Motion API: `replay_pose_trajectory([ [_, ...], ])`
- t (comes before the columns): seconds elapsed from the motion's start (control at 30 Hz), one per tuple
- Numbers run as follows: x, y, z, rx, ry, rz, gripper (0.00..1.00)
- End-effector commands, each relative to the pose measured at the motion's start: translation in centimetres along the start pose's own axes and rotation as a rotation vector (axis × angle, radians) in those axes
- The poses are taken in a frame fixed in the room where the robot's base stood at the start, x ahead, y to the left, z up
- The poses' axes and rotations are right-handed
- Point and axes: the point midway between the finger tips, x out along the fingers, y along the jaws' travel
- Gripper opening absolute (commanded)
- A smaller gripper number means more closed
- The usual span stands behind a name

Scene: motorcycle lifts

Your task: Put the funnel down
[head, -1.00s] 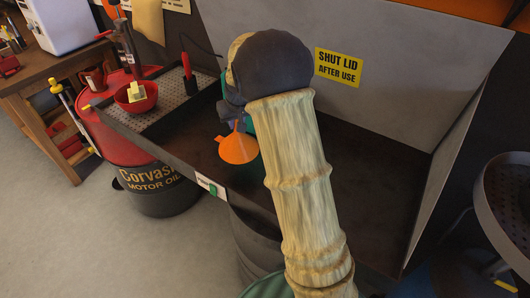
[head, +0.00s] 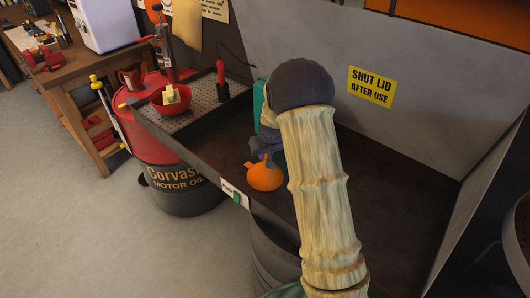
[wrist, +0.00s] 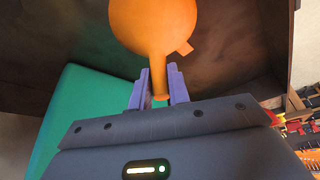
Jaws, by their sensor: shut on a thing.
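The orange funnel (head: 265,177) is at the front part of the dark open basin (head: 385,185), near its front edge. My gripper (head: 267,153) is shut on the funnel's narrow spout. In the wrist view the funnel (wrist: 152,22) extends away from the two purple fingers (wrist: 158,88), with its spout between them and its wide end beyond. A small tab sticks out from its rim. I cannot tell whether the funnel touches the basin floor. My arm hides part of the basin.
A green box (head: 258,99) stands behind the gripper, partly hidden; it is close by in the wrist view (wrist: 85,105). A perforated tray (head: 205,100) with a red bowl (head: 171,101) lies left. The basin floor right of my arm is clear.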

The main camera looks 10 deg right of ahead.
Motion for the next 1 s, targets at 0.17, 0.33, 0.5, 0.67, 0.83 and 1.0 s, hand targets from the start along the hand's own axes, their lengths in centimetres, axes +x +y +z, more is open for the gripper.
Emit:
replay_pose_trajectory([
  [0.17, 0.0, 0.0, 0.0, -0.001, 0.002, 0.000, 0.00],
  [0.33, 0.3, 0.0, 0.1, -0.001, 0.001, 0.000, 0.20],
  [0.5, 0.2, 0.0, 0.1, 0.000, 0.001, 0.000, 0.40],
  [0.67, 0.2, 0.0, 0.0, 0.000, 0.001, 0.000, 0.40],
  [0.83, -0.2, 0.0, -0.1, 0.000, 0.002, 0.000, 0.40],
  [1.0, -1.9, -0.1, -0.1, -0.003, 0.005, 0.000, 0.40],
])
